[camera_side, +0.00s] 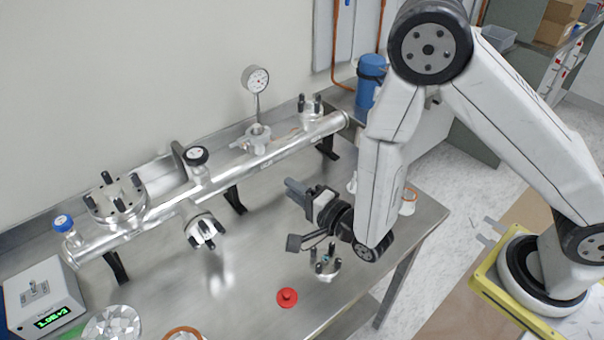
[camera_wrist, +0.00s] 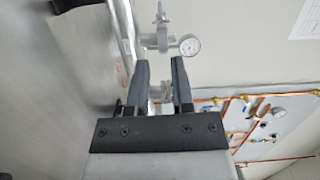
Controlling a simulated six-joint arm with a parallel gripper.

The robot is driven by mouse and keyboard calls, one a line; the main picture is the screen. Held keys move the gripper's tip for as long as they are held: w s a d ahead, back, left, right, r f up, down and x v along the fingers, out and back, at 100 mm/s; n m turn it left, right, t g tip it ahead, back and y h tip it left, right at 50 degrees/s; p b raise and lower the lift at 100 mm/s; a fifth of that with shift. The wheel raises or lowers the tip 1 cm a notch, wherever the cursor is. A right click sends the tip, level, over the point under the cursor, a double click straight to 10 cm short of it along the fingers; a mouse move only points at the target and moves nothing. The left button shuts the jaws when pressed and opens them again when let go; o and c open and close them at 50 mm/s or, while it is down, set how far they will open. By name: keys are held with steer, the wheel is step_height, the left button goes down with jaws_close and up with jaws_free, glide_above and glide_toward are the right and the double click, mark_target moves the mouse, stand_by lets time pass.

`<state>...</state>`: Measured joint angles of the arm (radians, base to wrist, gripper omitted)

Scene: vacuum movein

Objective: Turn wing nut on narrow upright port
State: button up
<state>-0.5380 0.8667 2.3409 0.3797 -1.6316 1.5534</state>
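The narrow upright port (camera_side: 257,135) rises from the silver horizontal tube (camera_side: 284,141), with a round dial gauge (camera_side: 256,80) on a thin stem above it. A silver clamp (camera_side: 243,141) sits around the port, and what looks like its wing nut sticks out to the left; its exact shape is too small to tell. In the wrist view the gauge (camera_wrist: 190,46) and clamp (camera_wrist: 157,40) lie beyond the fingertips. My gripper (camera_side: 292,188) is in front of the tube, right of the port and apart from it. Its two black fingers (camera_wrist: 159,64) are open with nothing between them.
A wide bolted port (camera_side: 118,199), a black-knobbed valve (camera_side: 196,156) and another bolted port (camera_side: 311,110) stand along the tube. A loose flange (camera_side: 325,267) and red cap (camera_side: 287,297) lie on the metal table (camera_side: 250,265). A controller box (camera_side: 35,300) stands front left.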

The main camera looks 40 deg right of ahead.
steer(key=w+n+h, duration=0.1)
steer(key=w+n, duration=0.1)
steer(key=n, duration=0.3)
steer(key=n+h, duration=0.2)
steer(key=n, duration=0.9)
glide_toward(248, 148)
steer(key=shift+w+d+f, duration=0.1)
steer(key=shift+w+d, duration=0.05)
steer(key=shift+w, duration=0.15)
steer(key=shift+w, duration=0.15)
steer(key=w, duration=0.7)
steer(key=shift+w, duration=0.25)
jaws_close()
